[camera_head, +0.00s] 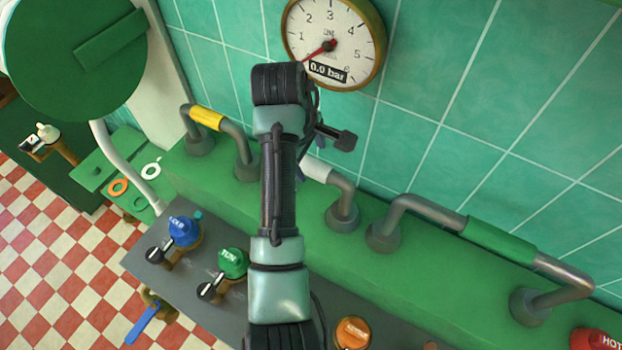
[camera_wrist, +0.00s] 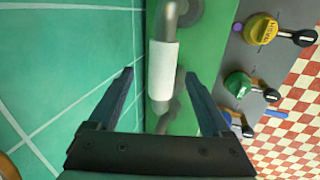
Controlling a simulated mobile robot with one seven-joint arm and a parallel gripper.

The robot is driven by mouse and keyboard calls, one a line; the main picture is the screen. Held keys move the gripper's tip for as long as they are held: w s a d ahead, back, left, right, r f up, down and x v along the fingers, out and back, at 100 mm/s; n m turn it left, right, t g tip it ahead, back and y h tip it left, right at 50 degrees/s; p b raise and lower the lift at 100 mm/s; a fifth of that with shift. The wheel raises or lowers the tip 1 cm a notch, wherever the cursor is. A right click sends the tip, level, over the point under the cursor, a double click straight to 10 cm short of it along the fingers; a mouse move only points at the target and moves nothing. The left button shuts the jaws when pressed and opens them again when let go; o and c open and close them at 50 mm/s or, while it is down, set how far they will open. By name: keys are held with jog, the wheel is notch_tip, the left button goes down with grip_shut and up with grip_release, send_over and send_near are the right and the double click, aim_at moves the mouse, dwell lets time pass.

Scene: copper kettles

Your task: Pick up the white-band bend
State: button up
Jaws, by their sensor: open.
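The white-band bend (camera_wrist: 163,72) is a bent grey pipe with a white sleeve, standing on the green ledge by the tiled wall. In the wrist view its sleeve lies between the two fingers of my gripper (camera_wrist: 159,76), which is open and empty. The fingers are apart from the sleeve, one on each side in the picture; I cannot tell how far the sleeve is beyond the tips. In the head view the bend (camera_head: 343,190) is partly hidden by my arm, with its right leg and part of the white sleeve showing. My fingers are mostly hidden there.
A yellow-band bend (camera_head: 207,118) stands to the left and a green-band bend (camera_head: 500,240) to the right on the green ledge (camera_head: 290,205). A pressure gauge (camera_head: 335,40) hangs on the wall. Blue (camera_head: 184,232) and green (camera_head: 233,263) valve knobs sit on the grey panel in front.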

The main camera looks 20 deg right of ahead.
aim_at(310, 162)
jog(key=shift+f+p, duration=0.25)
jog(key=shift+p, duration=0.05)
jog(key=p+x, duration=0.1)
jog(key=x, duration=0.3)
jog(key=shift+w+a+f, duration=0.15)
jog(key=shift+f, duration=0.15)
jog(key=c, duration=1.1)
jog(key=shift+r, duration=0.15)
grip_shut()
jog(key=shift+r, duration=0.1)
notch_tip(310, 162, up, 9)
jog(key=shift+f+b, duration=0.1)
jog(key=shift+b, duration=1.1)
jog(key=shift+r, duration=0.55)
